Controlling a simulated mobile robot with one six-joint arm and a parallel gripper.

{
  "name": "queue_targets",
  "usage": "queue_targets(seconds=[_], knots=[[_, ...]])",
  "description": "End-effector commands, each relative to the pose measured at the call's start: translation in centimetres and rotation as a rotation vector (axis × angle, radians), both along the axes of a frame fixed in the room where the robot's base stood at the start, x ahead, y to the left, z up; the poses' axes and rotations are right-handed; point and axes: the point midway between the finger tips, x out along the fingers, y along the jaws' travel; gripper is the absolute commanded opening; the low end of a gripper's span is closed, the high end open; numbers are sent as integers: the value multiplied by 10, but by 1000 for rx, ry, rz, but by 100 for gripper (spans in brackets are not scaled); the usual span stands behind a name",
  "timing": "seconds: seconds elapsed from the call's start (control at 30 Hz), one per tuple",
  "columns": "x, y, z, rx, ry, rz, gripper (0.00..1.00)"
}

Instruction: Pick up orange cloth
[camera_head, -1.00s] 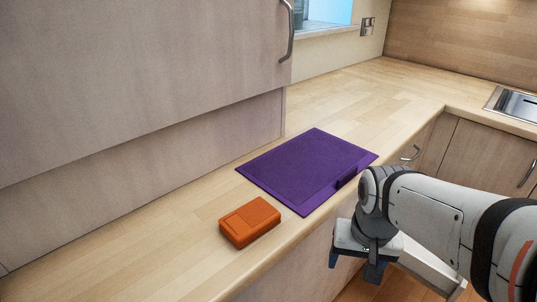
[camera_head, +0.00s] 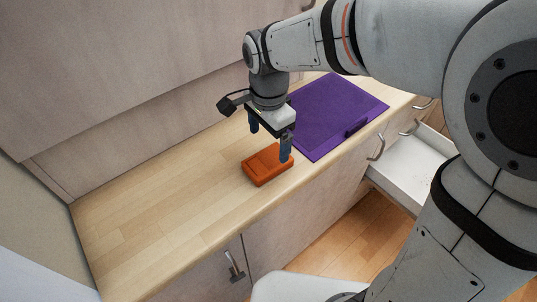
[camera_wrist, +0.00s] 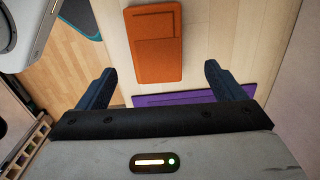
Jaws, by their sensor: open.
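The orange cloth (camera_head: 266,166) looks like a small folded orange block lying flat on the wooden counter, near its front edge. In the wrist view the orange cloth (camera_wrist: 155,42) lies ahead of and between the lines of the two fingers. My gripper (camera_head: 270,140) is above the counter at the back side of the cloth, pointing down. One blue fingertip overlaps the cloth's right end in the head view; I cannot tell whether it touches. In the wrist view my gripper (camera_wrist: 157,78) has its fingers wide apart with nothing between them.
A purple board (camera_head: 335,112) lies on the counter right of the cloth; its edge (camera_wrist: 190,97) shows in the wrist view. An open white drawer (camera_head: 410,172) juts out below the counter. The counter left of the cloth (camera_head: 150,200) is clear. Cabinets overhang the back.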

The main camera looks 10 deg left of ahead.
Motion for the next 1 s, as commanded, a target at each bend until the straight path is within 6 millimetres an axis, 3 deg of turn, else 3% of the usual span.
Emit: queue_targets(seconds=[0.5,0.77,1.0], knots=[[-9,1,-65,-1,1,2,89],[-9,1,-67,0,0,2,89],[-9,1,-67,0,0,3,70]])
